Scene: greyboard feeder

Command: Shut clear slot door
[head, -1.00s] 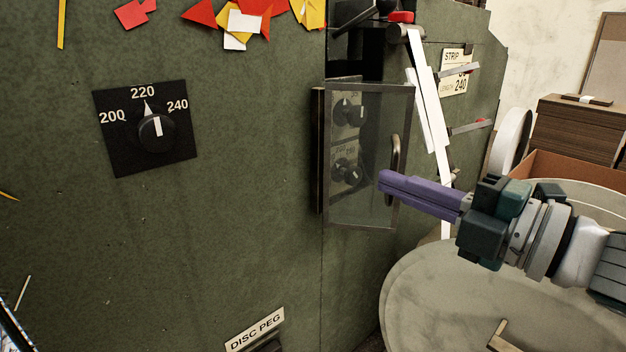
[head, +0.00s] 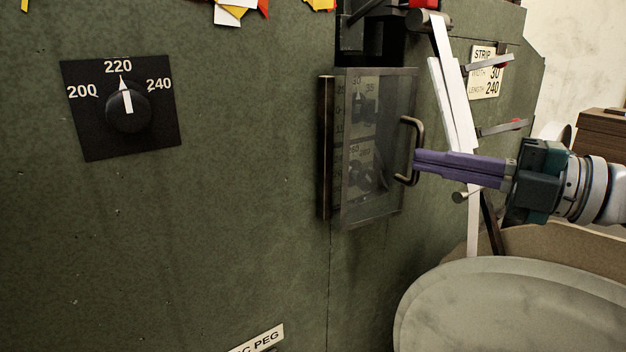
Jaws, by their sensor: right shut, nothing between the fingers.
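The clear slot door (head: 374,205) is a see-through pane in a dark metal frame on the green machine front. It stands out at an angle from its slot, so it looks ajar. Dark knobs show through the pane. A bent metal handle (head: 418,130) sits on its right edge. My right gripper (head: 418,162) has purple fingers, shut and empty. Its tips are at the handle, overlapping its lower part in the picture; I cannot tell whether they touch. My left gripper is out of view.
A black dial (head: 128,110) points at 220 on the left. White strips (head: 452,110) and metal arms hang right of the door, by a STRIP label (head: 486,72). A round grey table (head: 510,310) stands below my right arm.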

